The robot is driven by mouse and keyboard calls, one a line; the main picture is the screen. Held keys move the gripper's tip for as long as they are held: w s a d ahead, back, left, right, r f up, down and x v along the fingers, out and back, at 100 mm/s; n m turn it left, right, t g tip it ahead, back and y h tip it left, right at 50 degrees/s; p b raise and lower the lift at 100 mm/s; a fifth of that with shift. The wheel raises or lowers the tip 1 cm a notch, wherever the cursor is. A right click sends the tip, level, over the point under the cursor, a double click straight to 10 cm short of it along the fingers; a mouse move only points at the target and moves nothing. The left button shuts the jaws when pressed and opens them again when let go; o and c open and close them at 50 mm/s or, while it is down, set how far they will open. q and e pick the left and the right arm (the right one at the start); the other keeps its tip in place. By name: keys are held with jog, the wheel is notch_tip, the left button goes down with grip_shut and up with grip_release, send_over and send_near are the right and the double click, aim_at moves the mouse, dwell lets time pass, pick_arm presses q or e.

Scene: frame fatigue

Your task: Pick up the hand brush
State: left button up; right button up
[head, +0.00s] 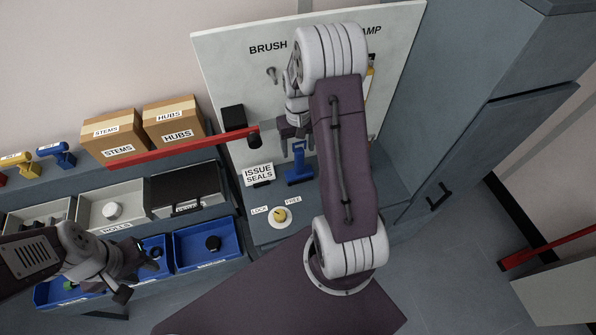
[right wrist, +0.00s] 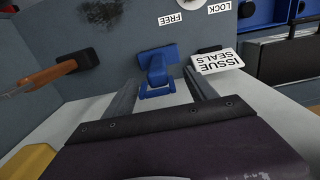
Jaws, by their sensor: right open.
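A brown wooden handle (right wrist: 48,77) with a dark block at one end lies at the left of the right wrist view. It may be the hand brush, but I cannot be sure. My arm hides that spot in the head view. The hook (head: 271,75) under the BRUSH label is empty. My right gripper (head: 296,133) is open and empty in front of the board. A blue upright tool (head: 299,165) stands beyond its fingers; it also shows between them in the right wrist view (right wrist: 157,70). My left gripper (head: 136,276) is open and empty near the blue bins.
The ISSUE SEALS sign (head: 258,174) stands beside the blue tool. A yellow knob (head: 279,215) sits between LOCK and FREE labels. A red bar (head: 185,150) crosses before the cardboard boxes (head: 174,122). A tall grey cabinet (head: 470,90) stands at right.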

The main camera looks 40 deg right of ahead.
aim_at(299, 162)
jog(key=shift+s+f, duration=0.2)
jog(key=shift+f, duration=0.35)
jog(key=shift+s+f, duration=0.2)
jog(key=shift+f, duration=0.35)
jog(key=shift+w+d+f, duration=0.1)
jog(key=shift+f, duration=0.15)
jog(key=shift+w, duration=0.15)
jog(key=c, duration=0.6)
grip_shut()
jog(key=shift+r, duration=0.1)
